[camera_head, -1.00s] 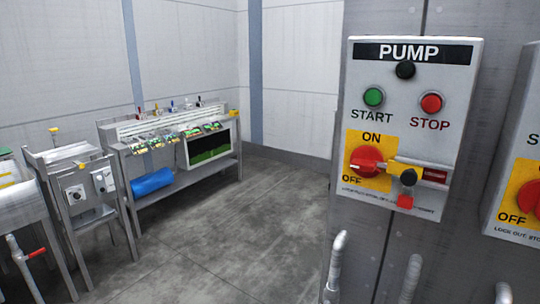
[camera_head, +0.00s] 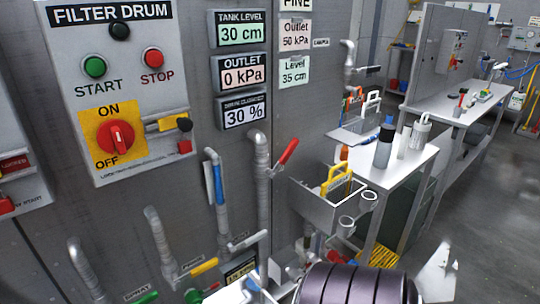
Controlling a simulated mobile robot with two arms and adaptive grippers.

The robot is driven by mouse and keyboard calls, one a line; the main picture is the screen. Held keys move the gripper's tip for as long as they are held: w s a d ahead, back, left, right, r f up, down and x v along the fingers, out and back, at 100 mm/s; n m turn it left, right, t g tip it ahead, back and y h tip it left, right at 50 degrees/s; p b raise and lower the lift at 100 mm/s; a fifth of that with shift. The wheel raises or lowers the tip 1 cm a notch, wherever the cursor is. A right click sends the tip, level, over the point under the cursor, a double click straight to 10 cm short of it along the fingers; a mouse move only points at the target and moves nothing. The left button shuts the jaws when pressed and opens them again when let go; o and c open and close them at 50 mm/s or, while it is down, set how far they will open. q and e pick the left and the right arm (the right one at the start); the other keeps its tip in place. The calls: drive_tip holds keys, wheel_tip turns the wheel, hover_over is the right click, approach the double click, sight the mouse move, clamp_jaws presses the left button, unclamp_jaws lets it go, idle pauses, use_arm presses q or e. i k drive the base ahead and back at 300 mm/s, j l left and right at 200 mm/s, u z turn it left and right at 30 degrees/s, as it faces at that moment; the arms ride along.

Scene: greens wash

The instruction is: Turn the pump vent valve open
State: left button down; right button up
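Several pipe valves stand along the grey cabinet wall: one with a red lever (camera_head: 288,152), one with a blue lever (camera_head: 218,184), one with a yellow lever (camera_head: 204,267), one with a grey lever (camera_head: 244,242) and one with a green lever (camera_head: 146,298). The red lever slants up to the right; the blue one hangs along its pipe. Their small labels are mostly too small to read, so I cannot tell which is the pump vent valve.
A FILTER DRUM panel (camera_head: 118,80) with a red rotary switch (camera_head: 115,137) is at the upper left. Display readouts (camera_head: 243,75) sit beside it.

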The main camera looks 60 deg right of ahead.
sight(261, 235)
drive_tip(key=z, duration=1.75)
drive_tip(key=k+j+u, duration=0.2)
drive_tip(key=i+j, duration=0.05)
drive_tip(key=i, duration=0.05)
